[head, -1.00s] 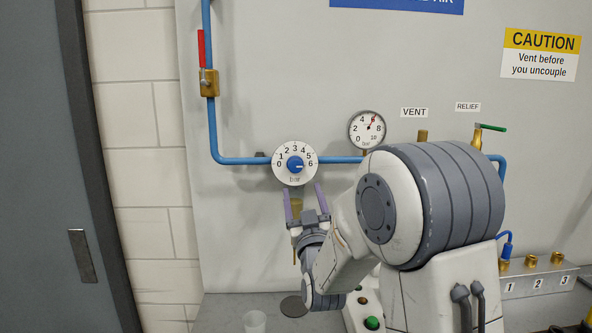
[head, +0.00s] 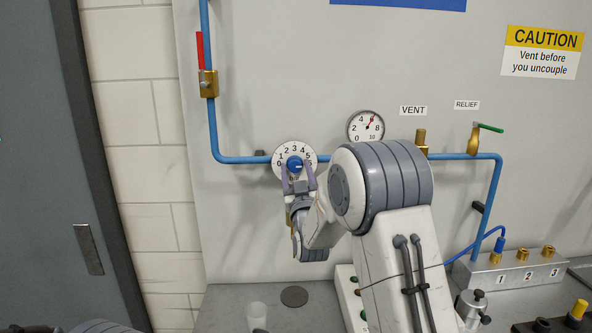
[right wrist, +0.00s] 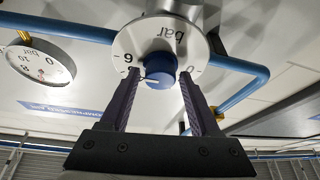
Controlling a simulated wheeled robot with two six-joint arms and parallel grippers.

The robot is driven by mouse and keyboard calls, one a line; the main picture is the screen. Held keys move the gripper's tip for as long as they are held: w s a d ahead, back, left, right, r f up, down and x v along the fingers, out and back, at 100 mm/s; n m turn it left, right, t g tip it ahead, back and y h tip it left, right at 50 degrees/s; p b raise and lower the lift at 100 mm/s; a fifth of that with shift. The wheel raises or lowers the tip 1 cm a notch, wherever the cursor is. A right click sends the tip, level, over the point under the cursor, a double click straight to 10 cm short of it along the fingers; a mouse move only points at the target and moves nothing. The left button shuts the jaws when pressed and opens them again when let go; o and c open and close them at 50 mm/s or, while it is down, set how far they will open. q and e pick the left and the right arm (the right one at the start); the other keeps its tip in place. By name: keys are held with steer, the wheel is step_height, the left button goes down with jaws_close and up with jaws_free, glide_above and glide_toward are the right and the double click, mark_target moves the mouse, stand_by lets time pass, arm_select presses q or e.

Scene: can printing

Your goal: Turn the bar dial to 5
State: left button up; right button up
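The bar dial is a round white plate (head: 281,151) with printed numbers and a blue knob (head: 295,164) in its centre, on the blue pipe. The knob's white mark points to the right side, near the 6 in the head view. My right gripper (head: 298,180) is at the dial from below. In the right wrist view the open fingers (right wrist: 160,82) reach either side of the blue knob (right wrist: 159,66), with gaps between fingers and knob. Part of the dial is hidden by the fingers. My left gripper is not in view.
A pressure gauge (head: 366,127) right of the dial reads about 6. A red-handled valve (head: 208,83) is at upper left, and a green-handled relief valve (head: 474,138) at right. A cup (head: 256,314) and a dark disc (head: 294,297) are on the counter below.

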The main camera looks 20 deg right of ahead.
jaws_close()
steer(key=n+y+b, duration=0.1)
steer(key=b, duration=0.1)
steer(key=n+b, duration=0.2)
steer(key=shift+s+d+f+n+y, duration=0.1)
steer(key=shift+f+n+y, duration=0.05)
steer(key=shift+n+y, duration=0.2)
steer(key=shift+n+y+b, duration=0.65)
steer(key=shift+n+b, duration=0.4)
steer(key=shift+n, duration=0.2)
steer(key=shift+r+n+g+y+b, duration=0.3)
steer(key=shift+n+y+b, duration=0.35)
steer(key=shift+n, duration=0.35)
